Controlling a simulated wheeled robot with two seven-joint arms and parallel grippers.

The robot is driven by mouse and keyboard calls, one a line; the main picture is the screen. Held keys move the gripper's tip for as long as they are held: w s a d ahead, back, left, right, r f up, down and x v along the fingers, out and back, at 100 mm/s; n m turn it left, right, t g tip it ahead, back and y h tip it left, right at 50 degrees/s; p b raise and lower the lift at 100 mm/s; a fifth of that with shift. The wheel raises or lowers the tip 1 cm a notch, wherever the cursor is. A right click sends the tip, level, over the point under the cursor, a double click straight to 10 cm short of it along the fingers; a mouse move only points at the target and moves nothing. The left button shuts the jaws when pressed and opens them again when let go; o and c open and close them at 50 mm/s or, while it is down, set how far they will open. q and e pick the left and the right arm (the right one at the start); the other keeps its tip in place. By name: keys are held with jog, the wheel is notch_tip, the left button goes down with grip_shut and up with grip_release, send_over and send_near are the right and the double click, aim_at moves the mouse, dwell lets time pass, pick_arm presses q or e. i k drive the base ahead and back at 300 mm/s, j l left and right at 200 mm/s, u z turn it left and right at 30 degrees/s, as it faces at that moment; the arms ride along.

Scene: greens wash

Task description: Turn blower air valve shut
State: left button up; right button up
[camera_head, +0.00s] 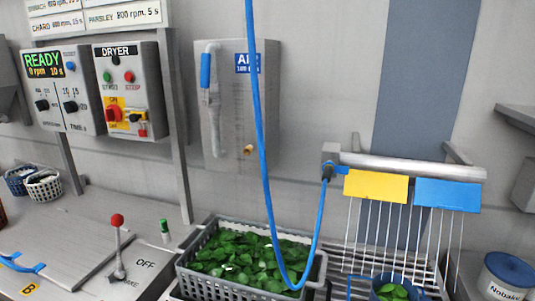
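A grey wall panel (235,110) carries a blue label (247,63) that seems to read "AIR". On its left side is a blue lever-like grip (206,70) standing upright above a grey pipe-like part (212,105). A small brass fitting (249,150) sticks out low on the panel. A blue hose (262,150) hangs in front of the panel, loops down and rises to a dark fitting (327,172) at the left end of a grey bar (410,167). I cannot tell for sure which part is the blower air valve. Neither of my grippers is in view.
A red-knobbed lever (117,248) stands on the left counter. A dryer control box (128,90) hangs left. A white-and-blue tub (505,277) is at right.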

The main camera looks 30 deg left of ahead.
aim_at(206, 58)
jog(key=j+u, duration=0.1)
jog(key=u, duration=1.25)
